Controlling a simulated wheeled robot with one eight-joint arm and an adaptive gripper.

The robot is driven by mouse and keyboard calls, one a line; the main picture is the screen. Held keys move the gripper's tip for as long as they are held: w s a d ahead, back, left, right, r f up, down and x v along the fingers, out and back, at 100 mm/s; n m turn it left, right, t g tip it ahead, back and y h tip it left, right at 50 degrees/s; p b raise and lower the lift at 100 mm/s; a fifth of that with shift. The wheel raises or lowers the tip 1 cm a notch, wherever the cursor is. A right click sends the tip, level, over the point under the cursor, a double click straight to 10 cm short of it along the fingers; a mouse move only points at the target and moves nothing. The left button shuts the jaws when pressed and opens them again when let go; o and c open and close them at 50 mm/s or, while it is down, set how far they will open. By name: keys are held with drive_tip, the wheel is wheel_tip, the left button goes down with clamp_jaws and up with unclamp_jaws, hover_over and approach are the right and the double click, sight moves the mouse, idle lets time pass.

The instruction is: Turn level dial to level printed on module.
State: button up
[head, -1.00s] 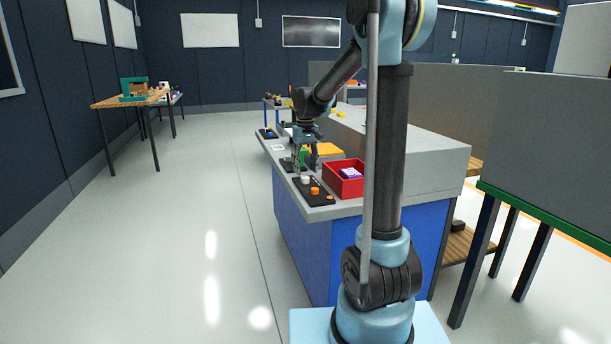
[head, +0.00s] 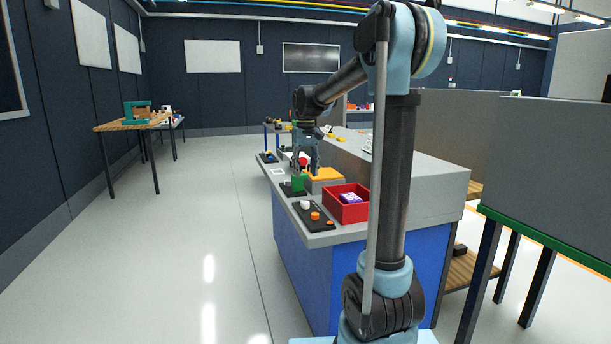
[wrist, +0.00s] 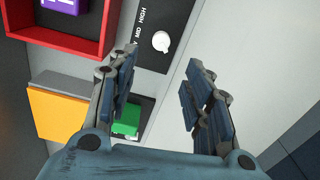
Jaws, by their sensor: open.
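The level dial is a white round knob (wrist: 160,41) on a black panel (wrist: 147,58) printed MID and HIGH in the wrist view; another label is partly hidden by a finger. I cannot tell which label the dial points to. In the head view the white knob (head: 304,204) is at the panel's far left end. The purple module (wrist: 65,5) lies in a red tray (wrist: 82,43); it also shows in the head view (head: 350,197), its print unreadable. My gripper (wrist: 160,72) is open and empty, above the bench. In the head view, my gripper (head: 306,165) shows beyond the dial.
Orange knobs (head: 315,216) sit on the same panel. A green block (wrist: 127,118) and a yellow-topped block (wrist: 58,112) stand nearby. A red knob (head: 303,160) shows close to my gripper. The bench edge and open floor lie to the left.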

wheel_tip(320, 180, up, 5)
hover_over(305, 202)
drive_tip(key=shift+m, duration=0.4)
wheel_tip(305, 202, down, 17)
drive_tip(key=shift+w+f, duration=0.1)
drive_tip(key=shift+c, duration=0.5)
drive_tip(key=c, duration=1)
